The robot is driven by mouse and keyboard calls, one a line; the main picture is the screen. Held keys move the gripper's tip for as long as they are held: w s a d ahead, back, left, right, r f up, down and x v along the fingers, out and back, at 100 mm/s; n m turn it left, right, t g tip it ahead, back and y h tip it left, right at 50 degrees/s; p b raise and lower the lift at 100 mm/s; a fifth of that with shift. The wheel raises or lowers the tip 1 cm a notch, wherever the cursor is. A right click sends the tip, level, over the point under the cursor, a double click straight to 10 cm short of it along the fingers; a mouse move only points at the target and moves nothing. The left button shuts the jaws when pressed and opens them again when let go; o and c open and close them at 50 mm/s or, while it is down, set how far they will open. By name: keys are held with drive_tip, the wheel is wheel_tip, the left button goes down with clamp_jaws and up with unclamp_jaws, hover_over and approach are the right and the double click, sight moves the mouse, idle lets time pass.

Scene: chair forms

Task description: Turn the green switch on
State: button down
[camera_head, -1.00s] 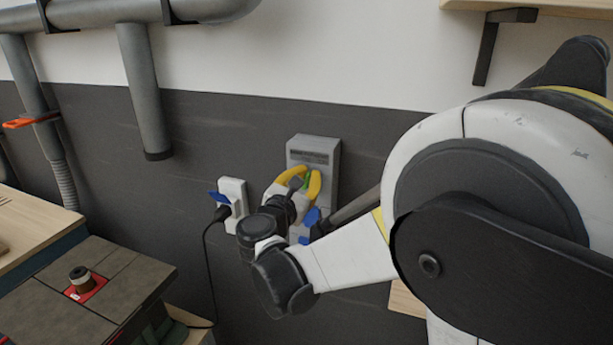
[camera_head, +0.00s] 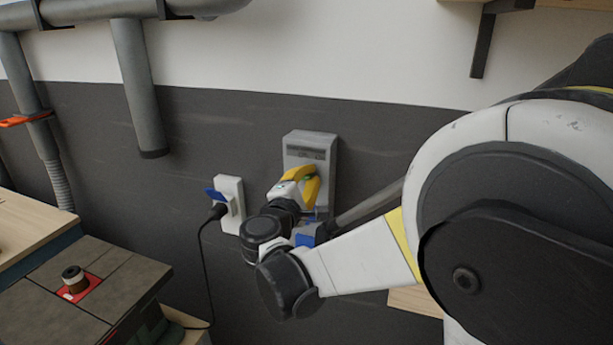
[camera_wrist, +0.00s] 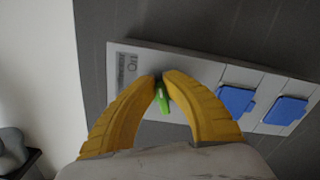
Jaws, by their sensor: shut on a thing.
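The green switch (camera_wrist: 163,98) sits on a grey wall panel (camera_wrist: 202,72), which also shows in the head view (camera_head: 309,149). In the wrist view the switch lies between the tips of my yellow-fingered gripper (camera_wrist: 161,82). The fingers are shut on the switch, one on each side, and partly cover it. In the head view my gripper (camera_head: 309,178) is at the panel, and only a trace of green shows beside the fingers. I cannot tell from these frames whether the switch is on or off.
Blue socket covers (camera_wrist: 236,99) sit on the same panel, beside the switch. In the head view a white outlet (camera_head: 230,203) with a black plug and cable is left of my gripper. A machine table (camera_head: 75,295) stands at lower left.

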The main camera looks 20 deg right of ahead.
drive_tip(key=shift+f+m+b, duration=0.2)
drive_tip(key=shift+m, duration=0.85)
drive_tip(key=shift+f+m+b, duration=0.15)
drive_tip(key=shift+f+m, duration=0.05)
drive_tip(key=shift+m, duration=0.85)
drive_tip(key=c, duration=1.5)
unclamp_jaws()
drive_tip(key=v, duration=1.2)
drive_tip(key=shift+d, duration=0.1)
